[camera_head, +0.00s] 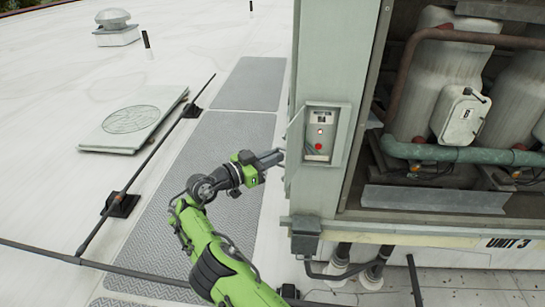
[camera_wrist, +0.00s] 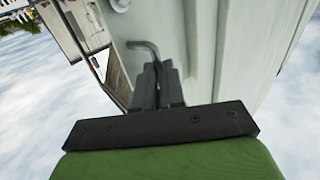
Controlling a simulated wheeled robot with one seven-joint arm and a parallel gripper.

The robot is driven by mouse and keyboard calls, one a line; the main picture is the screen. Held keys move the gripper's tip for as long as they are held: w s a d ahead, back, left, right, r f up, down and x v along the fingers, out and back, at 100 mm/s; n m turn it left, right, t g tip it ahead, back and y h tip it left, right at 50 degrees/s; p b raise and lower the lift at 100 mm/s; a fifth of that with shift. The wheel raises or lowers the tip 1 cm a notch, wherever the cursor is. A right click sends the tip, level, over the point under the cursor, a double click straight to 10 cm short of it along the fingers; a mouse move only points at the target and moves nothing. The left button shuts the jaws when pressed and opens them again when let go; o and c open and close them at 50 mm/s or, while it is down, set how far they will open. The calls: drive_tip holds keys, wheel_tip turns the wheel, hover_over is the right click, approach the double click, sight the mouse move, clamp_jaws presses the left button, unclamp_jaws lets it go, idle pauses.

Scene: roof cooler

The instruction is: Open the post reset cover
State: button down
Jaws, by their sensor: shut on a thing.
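The post reset box (camera_head: 321,133) is set in the pale green post of the cooler unit. Its recess is in view, with a label, a small light and a red button (camera_head: 318,146). A thin pale flap, which looks like the cover (camera_head: 294,122), stands out from the left side of the box, seen nearly edge-on. My gripper (camera_head: 280,157) is at the left of the post, just below that flap. In the wrist view my gripper's dark fingers (camera_wrist: 158,82) are shut on a bent grey handle (camera_wrist: 146,47) beside a pale panel. The exact contact is partly hidden by the fingers.
The open unit bay (camera_head: 450,110) with tanks and pipes lies right of the post. A grey walkway mat (camera_head: 225,150) runs along the left. A dark rail (camera_head: 150,160) and a flat roof hatch (camera_head: 133,120) are farther left. Pipes (camera_head: 355,262) stand below the post.

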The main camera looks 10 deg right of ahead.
drive_tip(key=c, duration=1.7)
unclamp_jaws()
drive_tip(key=shift+w+r, duration=0.15)
drive_tip(key=shift+r, duration=0.1)
drive_tip(key=o, duration=0.5)
drive_tip(key=shift+w+d+f, duration=0.3)
drive_tip(key=shift+w, duration=0.2)
drive_tip(key=b+v, duration=0.1)
drive_tip(key=v, duration=1.5)
drive_tip(key=shift+s, duration=0.15)
